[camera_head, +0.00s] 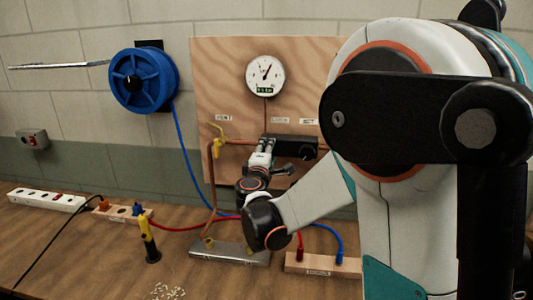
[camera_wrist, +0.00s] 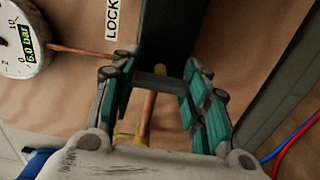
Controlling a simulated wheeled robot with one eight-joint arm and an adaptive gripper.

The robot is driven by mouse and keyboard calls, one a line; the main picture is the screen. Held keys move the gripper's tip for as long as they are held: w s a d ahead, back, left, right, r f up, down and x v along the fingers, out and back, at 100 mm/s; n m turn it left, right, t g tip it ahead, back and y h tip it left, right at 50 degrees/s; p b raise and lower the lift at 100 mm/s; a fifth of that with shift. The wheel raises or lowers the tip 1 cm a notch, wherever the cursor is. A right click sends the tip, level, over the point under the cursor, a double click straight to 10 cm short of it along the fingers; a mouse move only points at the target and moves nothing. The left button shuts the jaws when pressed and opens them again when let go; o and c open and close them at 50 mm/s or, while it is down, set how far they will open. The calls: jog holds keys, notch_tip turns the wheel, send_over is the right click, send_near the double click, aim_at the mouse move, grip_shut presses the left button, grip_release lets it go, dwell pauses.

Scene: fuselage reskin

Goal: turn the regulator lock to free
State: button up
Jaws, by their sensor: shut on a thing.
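The regulator is a black block (camera_head: 290,143) on the copper pipe, mounted on the plywood board; its dark body also shows in the wrist view (camera_wrist: 170,30). A "LOCK" label (camera_wrist: 112,18) is on the board beside it. My gripper (camera_head: 264,150) is at the left part of the block. In the wrist view my gripper's (camera_wrist: 160,75) green-padded fingers stand either side of a short dark bar, the regulator lock (camera_wrist: 158,82), and are shut on it. The fingers partly hide the lock, and I cannot read which way it is set.
A pressure gauge (camera_head: 265,75) is above the regulator, reading about 6.0 bar in the wrist view. A yellow valve handle (camera_head: 217,142) is left of my gripper. A blue hose reel (camera_head: 143,81) hangs on the wall. A yellow-handled tool (camera_head: 148,240) stands on the bench.

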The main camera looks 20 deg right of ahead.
jog(key=o, duration=1.1)
jog(key=shift+s, duration=0.1)
jog(key=v, duration=1.1)
jog(key=shift+s+a, duration=0.25)
jog(key=shift+s, duration=0.05)
